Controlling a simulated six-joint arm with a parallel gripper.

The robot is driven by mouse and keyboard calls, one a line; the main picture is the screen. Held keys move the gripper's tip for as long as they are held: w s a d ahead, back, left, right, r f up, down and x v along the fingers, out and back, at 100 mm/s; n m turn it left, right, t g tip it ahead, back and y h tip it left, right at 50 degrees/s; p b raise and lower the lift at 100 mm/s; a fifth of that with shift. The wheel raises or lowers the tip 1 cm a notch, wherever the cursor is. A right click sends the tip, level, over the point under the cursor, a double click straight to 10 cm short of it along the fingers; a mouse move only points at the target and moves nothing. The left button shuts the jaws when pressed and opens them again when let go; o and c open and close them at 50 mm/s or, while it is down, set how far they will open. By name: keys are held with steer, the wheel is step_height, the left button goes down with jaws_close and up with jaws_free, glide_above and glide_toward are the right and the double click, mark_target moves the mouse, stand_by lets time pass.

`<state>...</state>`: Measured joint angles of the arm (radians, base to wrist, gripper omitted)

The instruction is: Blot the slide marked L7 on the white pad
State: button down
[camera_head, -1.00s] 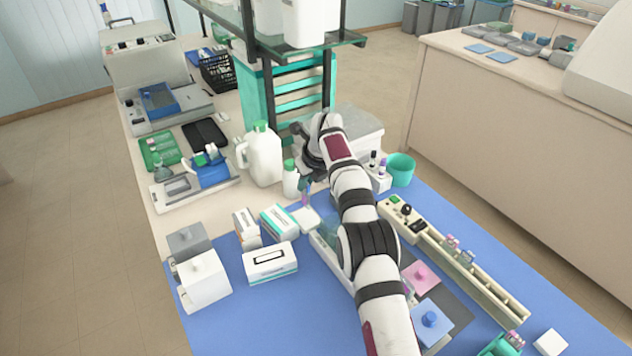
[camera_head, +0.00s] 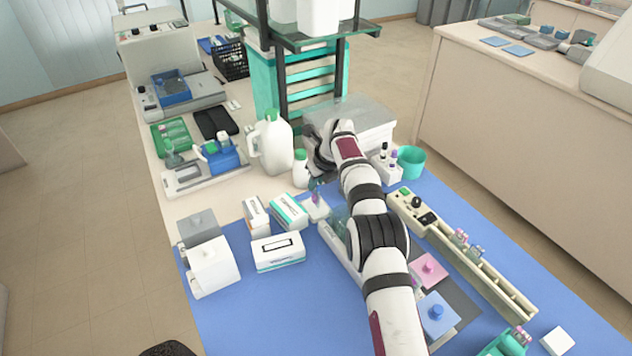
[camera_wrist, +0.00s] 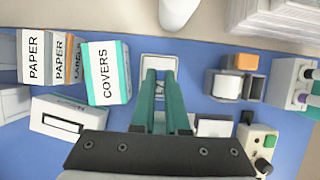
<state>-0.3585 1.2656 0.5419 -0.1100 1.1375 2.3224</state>
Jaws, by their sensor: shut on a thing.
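My gripper (camera_head: 316,190) is shut on a slide (camera_head: 316,198), which shows a small pink-purple end in the head view. It holds the slide upright, low over a white pad (camera_head: 319,210). In the wrist view my two green fingers (camera_wrist: 160,92) point down at the white pad (camera_wrist: 158,60). The slide is a thin, hardly visible thing between them, with some dark marks. Its mark cannot be read, and I cannot tell whether its lower edge touches the pad.
A COVERS box (camera_wrist: 107,73) and PAPER boxes (camera_wrist: 32,58) stand left of the pad. A white jug (camera_head: 272,148) stands behind. A long rack (camera_head: 470,255) with several slides lies at right. Another white square (camera_head: 558,340) lies at front right. Blue mat is clear at front left.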

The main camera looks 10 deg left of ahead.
steer(key=shift+s+f, duration=0.1)
steer(key=shift+f, duration=0.6)
stand_by(2.6)
steer(key=shift+r, duration=0.1)
steer(key=shift+r, duration=3.05)
